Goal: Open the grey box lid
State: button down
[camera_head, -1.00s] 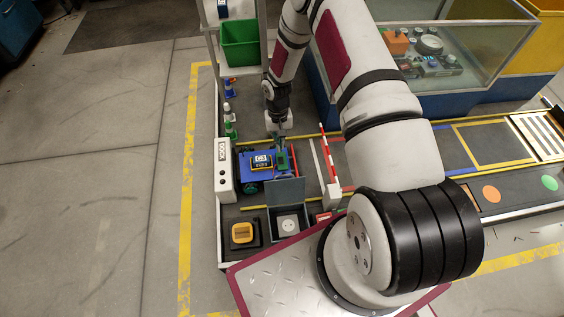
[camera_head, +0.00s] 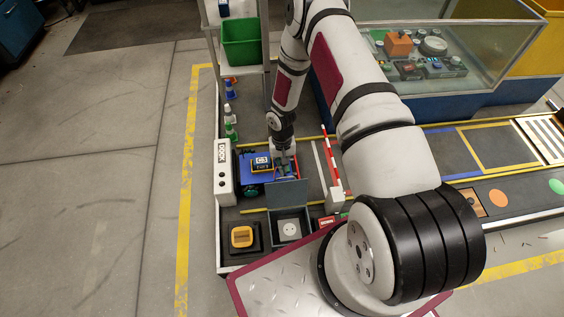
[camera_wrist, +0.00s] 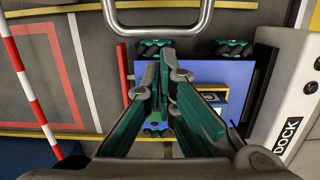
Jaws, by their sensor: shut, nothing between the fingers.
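The grey box (camera_head: 306,232) stands near the bench's front, with a white round-socket piece (camera_head: 289,229) inside. Its grey lid (camera_head: 287,193) stands raised at the far side, so the box is open on top. My gripper (camera_head: 286,170) is just beyond the lid, over the blue wheeled cart; the lid may hide its fingertips. In the wrist view my gripper (camera_wrist: 165,50) shows teal fingers drawn together with nothing between them. A silver U-shaped bar (camera_wrist: 160,31) crosses the top of that view; I cannot tell whether it belongs to the lid.
The blue cart (camera_head: 247,172) lies beneath my gripper, beside the white DOCK post (camera_head: 223,172). A red-and-white barrier (camera_head: 331,160) stands right of the box. A green bin (camera_head: 240,42) is on the shelf behind.

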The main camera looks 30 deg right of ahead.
jog(key=shift+s+a+r, duration=0.1)
jog(key=shift+s+r, duration=0.05)
jog(key=shift+s, duration=0.15)
jog(key=s+r+p, duration=0.1)
jog(key=s, duration=0.1)
jog(key=shift+s+a+r+p, duration=0.3)
jog(key=shift+a+r+p, duration=0.05)
jog(key=shift+r+p, duration=0.05)
jog(key=shift+r, duration=0.15)
notch_tip(320, 180, up, 12)
jog(key=w, duration=0.1)
jog(key=shift+w+d+f, duration=0.15)
jog(key=shift+w+f, duration=0.05)
jog(key=shift+w, duration=0.05)
dwell(0.3)
jog(key=shift+s, duration=0.1)
